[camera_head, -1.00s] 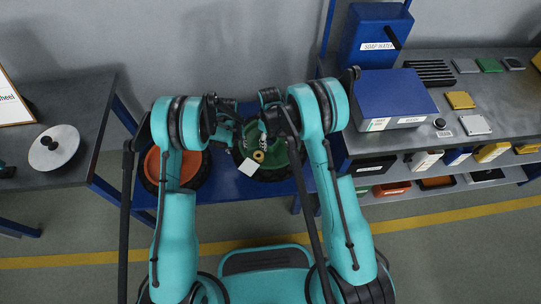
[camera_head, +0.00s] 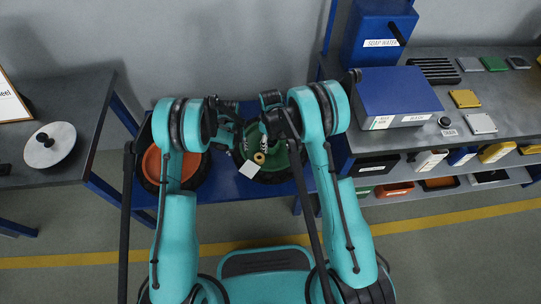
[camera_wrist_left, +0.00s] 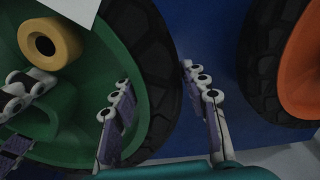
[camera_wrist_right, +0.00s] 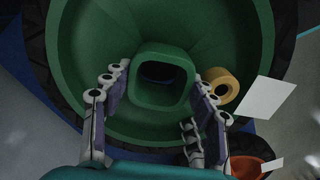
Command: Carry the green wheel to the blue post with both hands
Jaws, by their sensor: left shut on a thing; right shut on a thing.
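The green wheel (camera_head: 270,170) has a dark tyre, a yellow ring and a white card on it. It is over the blue low stand between my arms, partly hidden by them. My left gripper (camera_wrist_left: 156,75) is shut on its edge, one finger inside the green rim and one outside the tyre. My right gripper (camera_wrist_right: 160,74) is shut on the wheel's green hub (camera_wrist_right: 162,98), a finger at each side. A blue upright post (camera_head: 328,35) stands behind, right of the wheel; I cannot tell if it is the task's post.
An orange wheel (camera_head: 152,163) sits close left of the green one; it also fills the right of the left wrist view (camera_wrist_left: 300,75). A grey table (camera_head: 80,115) is at left. A bench with a blue box (camera_head: 398,95) is at right.

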